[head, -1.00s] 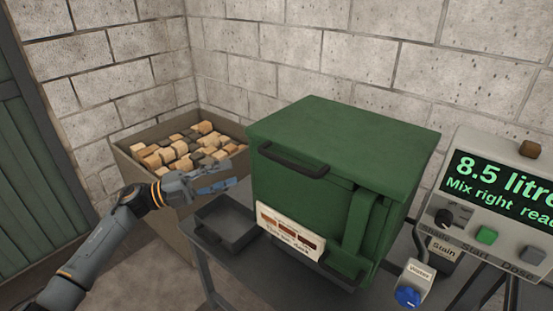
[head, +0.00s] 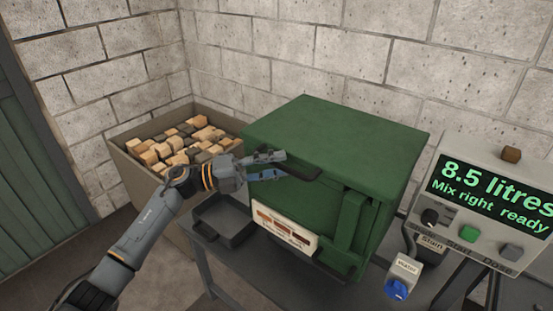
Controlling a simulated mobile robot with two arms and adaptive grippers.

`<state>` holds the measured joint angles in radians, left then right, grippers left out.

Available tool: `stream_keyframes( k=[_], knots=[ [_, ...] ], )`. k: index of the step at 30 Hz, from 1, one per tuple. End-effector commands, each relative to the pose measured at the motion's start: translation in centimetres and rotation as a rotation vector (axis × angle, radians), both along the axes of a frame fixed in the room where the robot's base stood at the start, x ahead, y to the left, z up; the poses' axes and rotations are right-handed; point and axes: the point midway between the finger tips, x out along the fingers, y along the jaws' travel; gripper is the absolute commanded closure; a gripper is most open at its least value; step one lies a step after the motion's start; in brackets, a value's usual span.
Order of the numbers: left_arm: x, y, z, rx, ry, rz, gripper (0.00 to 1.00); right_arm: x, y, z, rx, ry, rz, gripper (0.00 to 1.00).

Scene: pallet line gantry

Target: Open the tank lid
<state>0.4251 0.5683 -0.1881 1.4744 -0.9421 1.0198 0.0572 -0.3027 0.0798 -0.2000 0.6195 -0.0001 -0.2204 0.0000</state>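The green tank (head: 290,207) stands on a grey metal table with its green lid (head: 335,135) closed. A dark bar handle (head: 308,173) runs along the front edge of the lid. My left gripper (head: 277,166) is at the left end of this handle, its fingers apart, one above the other. The fingers hide the handle's left part, and I cannot tell whether they touch it. My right gripper is not in view.
A bin (head: 147,182) of wooden blocks stands behind my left arm. A shallow grey tray (head: 222,222) sits left of the tank. A control panel (head: 480,225) reading "8.5 litres, Mix right ready" stands at right, with a blue-knobbed water valve (head: 397,289) beside it.

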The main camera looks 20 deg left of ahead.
Motion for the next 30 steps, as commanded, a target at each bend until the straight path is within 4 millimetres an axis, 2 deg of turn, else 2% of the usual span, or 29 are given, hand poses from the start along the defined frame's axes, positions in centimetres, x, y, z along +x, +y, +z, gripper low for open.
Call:
stream_keyframes(
  k=[11,16,26,30],
  knots=[
    [0.2,-0.5,0.0,0.0,0.001,0.0,0.65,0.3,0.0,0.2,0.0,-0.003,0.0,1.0],
    [0.2,-0.5,0.0,-0.001,0.001,0.001,0.99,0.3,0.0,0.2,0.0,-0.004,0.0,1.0],
    [0.3,-0.5,0.2,0.001,0.003,0.0,1.0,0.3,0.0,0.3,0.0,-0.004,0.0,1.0],
    [0.8,-0.4,1.3,0.009,0.02,0.001,1.0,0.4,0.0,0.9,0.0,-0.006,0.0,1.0]
  ],
)
